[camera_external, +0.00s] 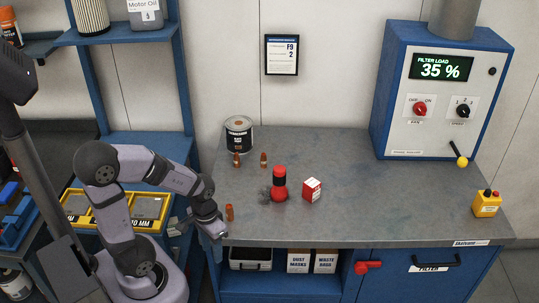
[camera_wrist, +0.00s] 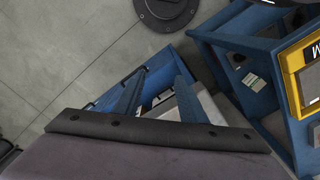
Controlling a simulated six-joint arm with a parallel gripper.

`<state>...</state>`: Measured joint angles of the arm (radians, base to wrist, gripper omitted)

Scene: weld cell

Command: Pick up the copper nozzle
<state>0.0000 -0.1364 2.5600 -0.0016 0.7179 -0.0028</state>
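Three small copper-coloured nozzle-like pieces stand on the grey bench in the external view. One copper piece (camera_external: 229,212) is near the front left edge, close to my wrist. Another copper piece (camera_external: 236,160) stands in front of the can, and a third copper piece (camera_external: 263,159) stands to its right. Which one is the task's nozzle I cannot tell. My gripper (camera_external: 181,225) is at the bench's left edge, left of the front copper piece and apart from it. In the wrist view my gripper's two fingers (camera_wrist: 158,98) are spread with nothing between them. No copper piece shows there.
A labelled can (camera_external: 239,134), a red and black bottle (camera_external: 279,184) with a dark tuft beside it, and a red-white box (camera_external: 312,189) stand on the bench (camera_external: 380,205). The filter unit (camera_external: 439,92) is at the back right. A yellow button box (camera_external: 487,204) sits at the right edge.

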